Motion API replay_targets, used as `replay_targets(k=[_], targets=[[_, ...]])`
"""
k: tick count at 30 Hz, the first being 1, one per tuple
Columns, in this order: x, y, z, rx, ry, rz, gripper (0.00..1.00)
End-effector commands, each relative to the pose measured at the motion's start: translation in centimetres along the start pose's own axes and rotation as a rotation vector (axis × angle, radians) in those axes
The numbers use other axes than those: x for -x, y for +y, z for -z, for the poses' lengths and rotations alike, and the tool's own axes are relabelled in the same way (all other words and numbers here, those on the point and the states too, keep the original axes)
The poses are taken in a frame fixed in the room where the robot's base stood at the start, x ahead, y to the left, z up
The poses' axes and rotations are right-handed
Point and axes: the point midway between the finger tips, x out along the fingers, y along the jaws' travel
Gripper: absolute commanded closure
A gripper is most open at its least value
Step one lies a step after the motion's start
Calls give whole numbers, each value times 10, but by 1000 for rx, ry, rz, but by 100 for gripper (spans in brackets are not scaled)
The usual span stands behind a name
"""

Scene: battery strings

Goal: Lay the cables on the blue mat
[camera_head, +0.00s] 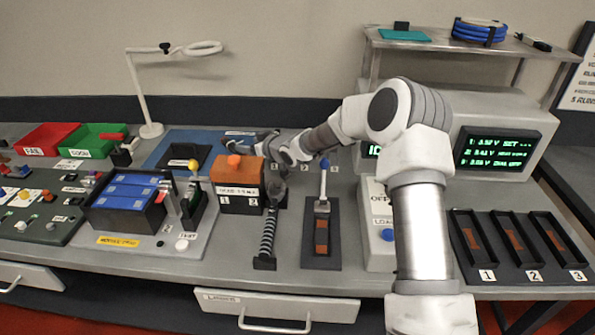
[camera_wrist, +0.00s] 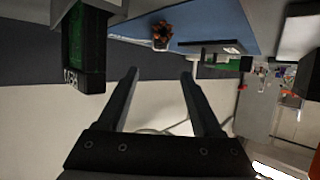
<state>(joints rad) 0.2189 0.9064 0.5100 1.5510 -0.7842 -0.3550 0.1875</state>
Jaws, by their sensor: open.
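The blue mat (camera_head: 168,160) lies at the back of the bench, left of my arm, with a black square item on it. In the wrist view the blue mat (camera_wrist: 205,20) is at the top, with a small reddish-brown item (camera_wrist: 162,32) on it that I cannot identify. A blue coil, perhaps cable (camera_head: 480,30), lies on the upper shelf. No other cable is clear. My gripper (camera_wrist: 160,74) is open, with nothing between its fingers. In the head view it is small and partly hidden near the mat's right side, behind the orange-topped box (camera_head: 240,172).
A desk lamp (camera_head: 150,128) stands behind the mat. Red (camera_head: 50,138) and green (camera_head: 95,140) bins are at left. A blue-topped battery module (camera_head: 125,200) is in front. A grey instrument (camera_head: 545,125) with green displays and numbered black trays (camera_head: 520,240) are at right.

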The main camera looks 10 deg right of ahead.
Motion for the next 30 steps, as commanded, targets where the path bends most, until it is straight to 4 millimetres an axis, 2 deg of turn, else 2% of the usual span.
replay_targets(k=[5,8,11,17,21,30], targets=[[6,0,5,9,-14,-9,33],[19,0,12,29,-48,-32,33],[43,3,24,54,-103,-74,33],[112,8,44,88,-238,-190,33],[172,9,53,85,-328,-279,33],[309,-5,51,-2,-487,-444,33]])
